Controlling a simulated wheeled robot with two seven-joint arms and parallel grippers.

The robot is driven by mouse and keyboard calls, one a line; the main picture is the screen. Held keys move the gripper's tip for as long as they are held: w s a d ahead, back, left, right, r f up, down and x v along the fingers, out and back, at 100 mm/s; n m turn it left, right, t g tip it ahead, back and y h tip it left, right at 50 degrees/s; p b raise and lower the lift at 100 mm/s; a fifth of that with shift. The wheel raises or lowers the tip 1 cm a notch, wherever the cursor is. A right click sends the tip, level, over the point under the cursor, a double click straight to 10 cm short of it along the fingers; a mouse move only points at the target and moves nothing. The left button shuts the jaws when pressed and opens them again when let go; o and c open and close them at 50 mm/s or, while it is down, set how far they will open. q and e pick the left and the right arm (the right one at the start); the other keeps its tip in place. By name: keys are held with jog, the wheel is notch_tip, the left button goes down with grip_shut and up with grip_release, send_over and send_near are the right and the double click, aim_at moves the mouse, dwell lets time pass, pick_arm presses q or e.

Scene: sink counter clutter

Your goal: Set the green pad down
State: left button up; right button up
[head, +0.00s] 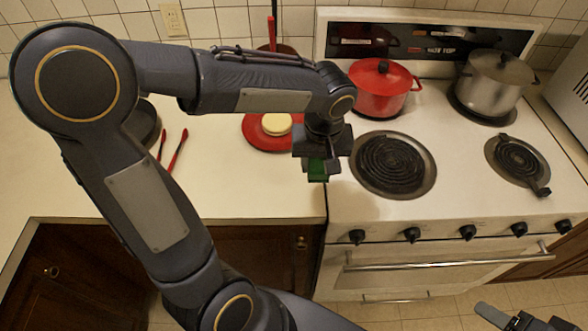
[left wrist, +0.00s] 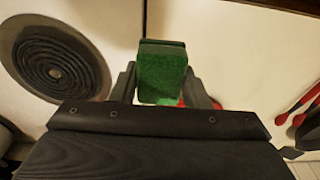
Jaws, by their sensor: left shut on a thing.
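The green pad (left wrist: 162,78) is between the two fingers of my left gripper (left wrist: 164,88), which is shut on it. In the head view, the left gripper (head: 320,168) points down near the counter's edge by the stove, and the green pad (head: 316,169) shows partly below the wrist. I cannot tell the exact gap between the pad and the counter. My right gripper (head: 520,318) shows only in part at the bottom right corner; I cannot tell whether it is open.
A red plate (head: 258,138) with a pale round item (head: 277,124) lies left of the left gripper. Red tongs (head: 177,150) lie farther left. On the stove are a red pot (head: 381,92), a steel pot (head: 494,82) and bare burners (head: 393,163). Counter front is clear.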

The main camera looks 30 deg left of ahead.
pick_arm(q)
jog(key=p, duration=0.1)
send_over(297, 180)
jog(key=f, duration=0.6)
jog(key=shift+s+d+f, duration=0.1)
jog(key=shift+s+d, duration=0.15)
jog(key=shift+w+a+f, duration=0.1)
jog(key=shift+a+f, duration=0.05)
jog(key=shift+f, duration=1.55)
jog(key=shift+f, duration=0.1)
jog(key=shift+f+b, duration=0.15)
jog(key=shift+b, duration=0.15)
jog(key=o, duration=0.9)
jog(key=shift+r, duration=0.2)
